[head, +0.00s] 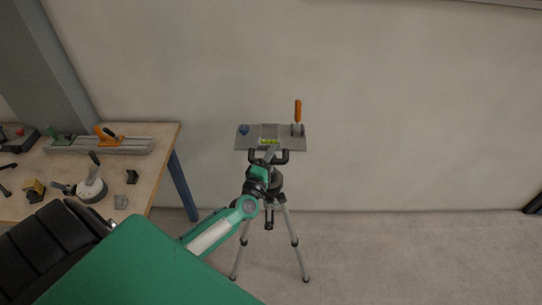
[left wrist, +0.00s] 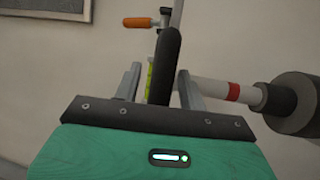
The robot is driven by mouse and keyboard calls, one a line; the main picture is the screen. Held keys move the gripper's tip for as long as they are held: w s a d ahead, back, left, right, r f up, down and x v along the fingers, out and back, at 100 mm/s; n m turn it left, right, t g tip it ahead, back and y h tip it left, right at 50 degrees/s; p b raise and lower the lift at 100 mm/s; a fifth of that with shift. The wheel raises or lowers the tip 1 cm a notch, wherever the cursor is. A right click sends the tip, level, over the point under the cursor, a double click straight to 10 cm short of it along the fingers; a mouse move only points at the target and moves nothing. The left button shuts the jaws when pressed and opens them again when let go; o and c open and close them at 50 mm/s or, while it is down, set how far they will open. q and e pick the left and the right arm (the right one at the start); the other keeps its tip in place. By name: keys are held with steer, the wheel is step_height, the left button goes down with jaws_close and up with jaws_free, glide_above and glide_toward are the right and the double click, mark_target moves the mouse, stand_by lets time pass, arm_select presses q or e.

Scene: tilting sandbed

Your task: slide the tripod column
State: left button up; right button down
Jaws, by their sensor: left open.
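The tripod (head: 294,240) stands on the floor with its grey legs spread. My left gripper (head: 268,157) is just below the plate, in front of the tripod head. In the left wrist view the left gripper (left wrist: 159,78) is open, its grey fingers on either side of a black rounded bar (left wrist: 165,62); contact cannot be told. The pale column with a red band (left wrist: 232,92) runs right into a dark collar (left wrist: 292,103). My arm hides much of the column in the head view.
A wooden workbench (head: 150,165) stands at the left. It holds a grey rail (head: 70,147) with an orange handle, a lever on a round white base (head: 92,190) and small parts. A plain wall is behind the tripod. The floor to its right is clear.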

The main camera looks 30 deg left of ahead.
arm_select(q)
steer(key=shift+c, duration=0.2)
arm_select(e)
steer(key=shift+a, duration=0.15)
